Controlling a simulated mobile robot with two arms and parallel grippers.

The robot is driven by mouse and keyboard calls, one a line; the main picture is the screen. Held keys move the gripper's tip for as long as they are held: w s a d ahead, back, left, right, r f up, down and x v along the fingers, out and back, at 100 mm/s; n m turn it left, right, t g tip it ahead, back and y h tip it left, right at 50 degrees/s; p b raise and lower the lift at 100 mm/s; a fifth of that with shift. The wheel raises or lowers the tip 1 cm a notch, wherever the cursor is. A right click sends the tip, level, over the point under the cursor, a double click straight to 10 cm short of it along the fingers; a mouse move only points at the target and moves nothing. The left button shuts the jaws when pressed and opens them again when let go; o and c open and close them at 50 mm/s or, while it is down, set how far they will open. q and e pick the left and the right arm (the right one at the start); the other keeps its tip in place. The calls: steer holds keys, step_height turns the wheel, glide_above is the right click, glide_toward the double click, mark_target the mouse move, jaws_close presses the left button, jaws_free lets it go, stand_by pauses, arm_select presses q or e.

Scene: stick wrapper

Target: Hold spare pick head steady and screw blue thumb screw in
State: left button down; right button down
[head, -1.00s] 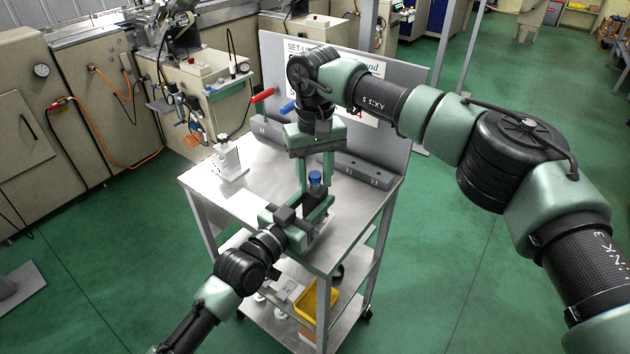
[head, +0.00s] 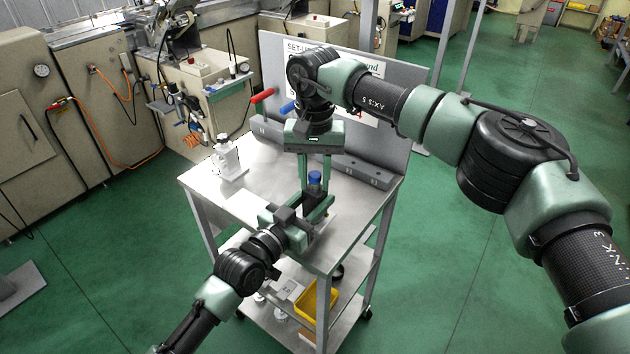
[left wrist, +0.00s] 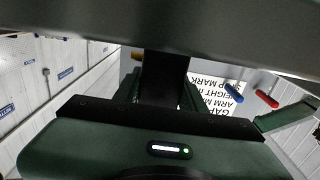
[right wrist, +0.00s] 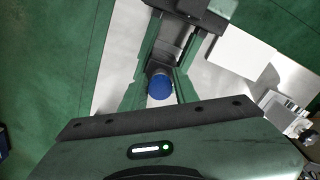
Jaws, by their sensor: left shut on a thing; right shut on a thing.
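The blue thumb screw (head: 315,177) stands upright near the middle of the cart, and its round blue top shows in the right wrist view (right wrist: 160,87). My right gripper (head: 315,187) reaches down from above, its fingers on either side of the screw, shut on it. My left gripper (head: 317,210) comes in low from the front left and is shut on the spare pick head just below the screw. The pick head is mostly hidden by the fingers. A dark upright block (left wrist: 163,75) shows between the left fingers, its identity unclear. I cannot see how deep the screw sits.
A small white device (head: 228,160) stands there. An upright grey board (head: 395,120) closes the back, with a red handle (head: 263,96) and a blue handle (head: 287,106) before it. A yellow bin (head: 316,300) sits on the lower shelf.

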steer(key=m, duration=0.5)
steer(key=shift+s+f, duration=0.1)
steer(key=shift+f, duration=0.15)
steer(key=m, duration=0.9)
steer(key=shift+m, duration=0.4)
steer(key=m, duration=0.3)
steer(key=c, duration=1.4)
jaws_free()
steer(key=shift+a, duration=0.1)
steer(key=shift+o, duration=0.2)
